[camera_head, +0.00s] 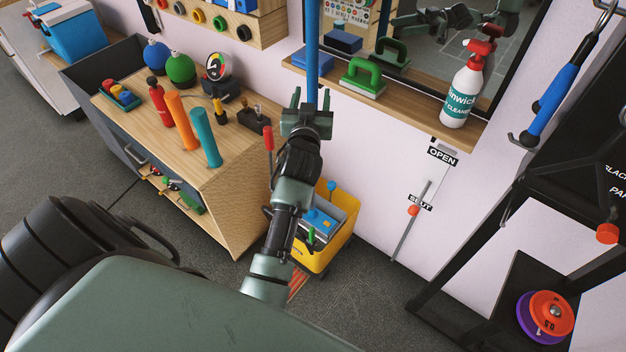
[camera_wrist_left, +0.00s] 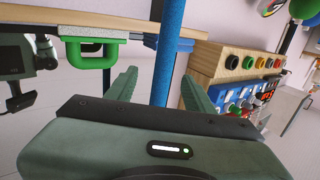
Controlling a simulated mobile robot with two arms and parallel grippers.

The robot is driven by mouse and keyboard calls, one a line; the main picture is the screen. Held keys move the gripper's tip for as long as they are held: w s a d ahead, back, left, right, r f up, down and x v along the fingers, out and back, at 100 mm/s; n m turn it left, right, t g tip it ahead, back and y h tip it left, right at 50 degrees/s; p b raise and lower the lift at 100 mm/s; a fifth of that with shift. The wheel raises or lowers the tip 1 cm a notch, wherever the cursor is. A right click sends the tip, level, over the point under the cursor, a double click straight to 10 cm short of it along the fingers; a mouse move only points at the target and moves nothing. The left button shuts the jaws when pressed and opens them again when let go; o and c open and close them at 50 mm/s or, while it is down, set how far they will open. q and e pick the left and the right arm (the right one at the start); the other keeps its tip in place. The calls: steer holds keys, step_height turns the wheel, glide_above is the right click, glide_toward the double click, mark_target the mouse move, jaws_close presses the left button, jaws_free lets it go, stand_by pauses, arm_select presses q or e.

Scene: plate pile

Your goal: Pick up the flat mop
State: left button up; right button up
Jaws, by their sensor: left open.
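The flat mop shows as an upright blue pole (camera_head: 312,45) in front of the wall, running up out of the head view. Its lower part and its head are hidden behind my arm or cannot be made out. My left gripper (camera_head: 311,97) is open, with its two fingers pointing up on either side of the pole's line. In the left wrist view the blue pole (camera_wrist_left: 168,50) stands between the spread fingers of the left gripper (camera_wrist_left: 159,80), and I see no grip on it. Whether a finger touches the pole I cannot tell. My right gripper is not in view.
A yellow bucket (camera_head: 339,240) stands on the floor beside my left forearm. A wooden workbench (camera_head: 225,165) with tools is at left. A wall shelf (camera_head: 415,115) holds a green-handled tool (camera_head: 364,78) and a spray bottle (camera_head: 462,95). A black rack stands at right.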

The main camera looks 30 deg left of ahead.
mark_target(312, 75)
arm_select(q)
steer(key=shift+w+a+r+y, duration=0.15)
steer(key=shift+a+r, duration=0.2)
steer(key=shift+r, duration=0.2)
steer(key=shift+a+r+y, duration=0.15)
steer(key=shift+a+r, duration=0.15)
steer(key=shift+r, duration=0.25)
steer(key=x, duration=0.2)
steer(key=p+x, duration=0.1)
steer(key=x, duration=0.3)
steer(key=shift+w+d+f, duration=0.1)
steer(key=shift+w+d, duration=0.1)
steer(key=shift+w, duration=0.1)
steer(key=shift+w+a+f+p, duration=0.15)
steer(key=shift+w+a+p, duration=0.1)
steer(key=shift+w+p, duration=0.1)
steer(key=shift+c, duration=0.3)
jaws_close()
steer(key=shift+s+d, duration=0.1)
